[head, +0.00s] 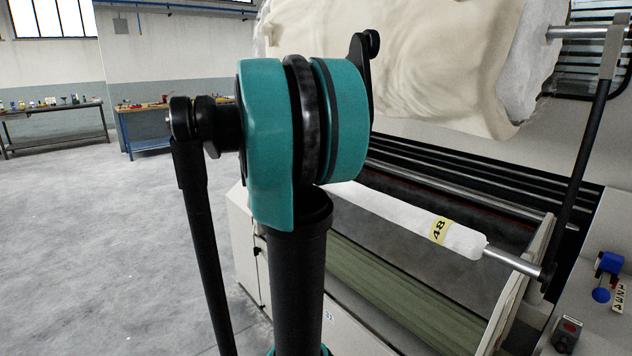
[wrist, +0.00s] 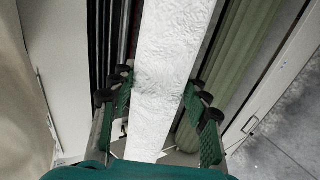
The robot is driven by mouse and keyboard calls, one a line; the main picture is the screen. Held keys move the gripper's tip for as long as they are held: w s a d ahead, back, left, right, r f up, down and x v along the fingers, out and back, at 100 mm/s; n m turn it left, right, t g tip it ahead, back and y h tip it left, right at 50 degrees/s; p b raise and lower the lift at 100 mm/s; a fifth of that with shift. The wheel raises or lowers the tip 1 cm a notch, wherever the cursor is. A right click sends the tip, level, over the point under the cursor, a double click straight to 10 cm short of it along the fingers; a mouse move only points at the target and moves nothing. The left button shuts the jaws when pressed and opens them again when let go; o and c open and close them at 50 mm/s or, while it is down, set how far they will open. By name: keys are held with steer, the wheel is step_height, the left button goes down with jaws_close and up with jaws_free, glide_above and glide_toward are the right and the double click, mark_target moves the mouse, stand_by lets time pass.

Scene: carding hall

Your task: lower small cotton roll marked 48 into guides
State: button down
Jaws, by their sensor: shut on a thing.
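The small white cotton roll (head: 405,222) lies across the machine in the head view, with a yellow label marked 48 near its right end. Its bare metal shaft end (head: 512,262) reaches the cream side guide (head: 522,290) and a black arm. I cannot tell whether the shaft sits in the guide. The roll's left end is hidden behind my arm. In the wrist view, the roll (wrist: 165,55) runs between the green-padded fingers of my gripper (wrist: 158,88), which is shut on it. My gripper is hidden in the head view.
A large cotton roll (head: 400,60) hangs above the machine. A green fluted roller (head: 400,290) lies below the small roll. Open floor (head: 110,240) lies left; workbenches (head: 55,115) stand behind.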

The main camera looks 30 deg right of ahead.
steer(key=w+d, duration=0.1)
steer(key=d, duration=1.5)
steer(key=shift+w, duration=0.2)
stand_by(0.4)
steer(key=shift+f, duration=0.1)
stand_by(0.4)
steer(key=shift+f, duration=2.9)
steer(key=shift+f, duration=0.1)
steer(key=shift+f, duration=2.9)
steer(key=shift+f, duration=0.1)
steer(key=shift+f, duration=2.9)
